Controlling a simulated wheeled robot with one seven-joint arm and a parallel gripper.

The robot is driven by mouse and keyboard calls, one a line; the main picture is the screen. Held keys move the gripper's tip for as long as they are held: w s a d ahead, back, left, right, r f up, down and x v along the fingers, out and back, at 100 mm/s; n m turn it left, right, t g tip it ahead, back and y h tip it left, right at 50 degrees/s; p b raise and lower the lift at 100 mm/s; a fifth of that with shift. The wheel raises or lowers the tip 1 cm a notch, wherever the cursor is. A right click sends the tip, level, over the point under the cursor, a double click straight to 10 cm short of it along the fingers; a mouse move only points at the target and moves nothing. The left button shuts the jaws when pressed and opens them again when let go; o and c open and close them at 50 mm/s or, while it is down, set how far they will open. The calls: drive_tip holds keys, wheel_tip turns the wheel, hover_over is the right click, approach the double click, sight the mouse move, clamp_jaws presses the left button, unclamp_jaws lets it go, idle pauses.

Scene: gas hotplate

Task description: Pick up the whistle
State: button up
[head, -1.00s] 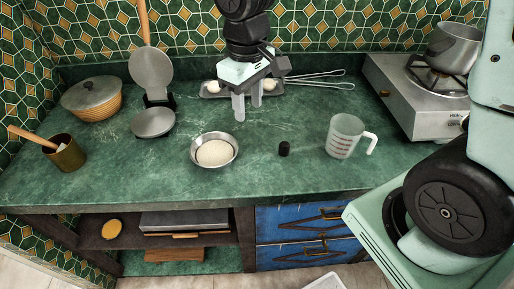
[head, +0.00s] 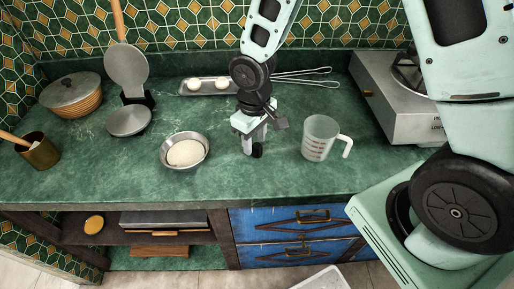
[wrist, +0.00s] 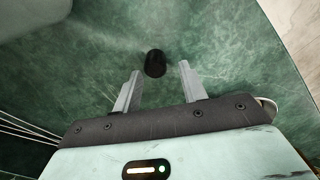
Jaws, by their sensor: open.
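The whistle (head: 258,151) shows as a small black upright cylinder on the green counter, between the metal bowl and the measuring cup. In the wrist view the whistle (wrist: 155,63) lies just beyond the fingertips, roughly centred between them. My gripper (head: 254,144) points down close to it, and its fingers partly overlap it in the head view. In the wrist view my gripper (wrist: 160,70) is open, with nothing held between the fingers. Whether a finger touches the whistle cannot be told.
A metal bowl (head: 169,143) with pale contents stands left of my gripper. A measuring cup (head: 318,140) stands close on the right. The gas hotplate (head: 393,108) is at the right. The front counter is clear.

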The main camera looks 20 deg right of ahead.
drive_tip(key=shift+f, duration=1.45)
drive_tip(key=c, duration=0.8)
drive_tip(key=shift+r, duration=0.1)
